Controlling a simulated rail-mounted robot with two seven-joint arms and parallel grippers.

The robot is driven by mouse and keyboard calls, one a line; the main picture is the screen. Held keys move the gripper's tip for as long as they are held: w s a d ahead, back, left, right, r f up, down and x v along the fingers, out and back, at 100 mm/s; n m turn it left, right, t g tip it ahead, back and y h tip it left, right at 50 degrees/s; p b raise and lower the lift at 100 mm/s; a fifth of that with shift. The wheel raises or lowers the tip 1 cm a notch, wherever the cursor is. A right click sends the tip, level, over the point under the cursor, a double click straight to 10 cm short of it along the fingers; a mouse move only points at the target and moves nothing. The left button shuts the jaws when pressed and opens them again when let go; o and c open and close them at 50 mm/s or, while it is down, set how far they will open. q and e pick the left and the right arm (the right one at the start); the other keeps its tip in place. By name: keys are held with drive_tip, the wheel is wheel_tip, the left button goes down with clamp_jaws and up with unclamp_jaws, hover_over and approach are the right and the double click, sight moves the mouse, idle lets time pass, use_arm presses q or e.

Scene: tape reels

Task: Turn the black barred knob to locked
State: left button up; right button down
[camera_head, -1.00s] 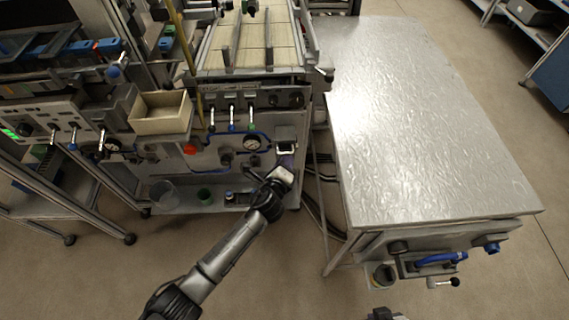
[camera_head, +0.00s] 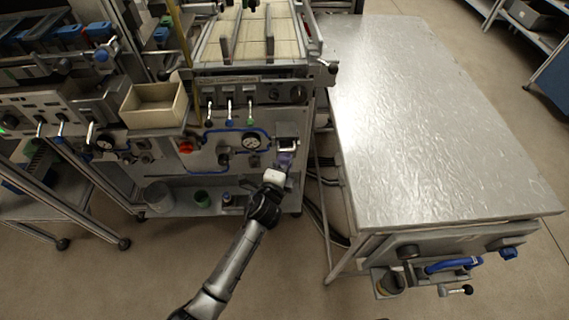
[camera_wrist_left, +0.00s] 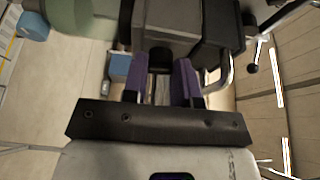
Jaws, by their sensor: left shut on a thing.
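My left gripper (camera_head: 285,163) is at the front panel of the machine, just below a small grey box (camera_head: 287,142) with a handle. In the left wrist view the purple-padded fingers of this gripper (camera_wrist_left: 160,78) point at the box and are closed on a small black part, which I take to be the black barred knob (camera_wrist_left: 160,57). The fingers hide most of it, so its bar's angle and any locked mark cannot be read. A dark knob (camera_head: 253,161) also sits on the panel to the left. My right gripper is not in view.
A beige bin (camera_head: 155,106) stands further left. A large metal-topped table (camera_head: 430,120) is to the right, with a gap holding cables between it and the machine.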

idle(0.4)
use_arm(q)
drive_tip(key=o, duration=0.9)
drive_tip(key=shift+p+v, duration=2.2)
drive_tip(key=shift+v, duration=4.75)
drive_tip(key=shift+w, duration=0.1)
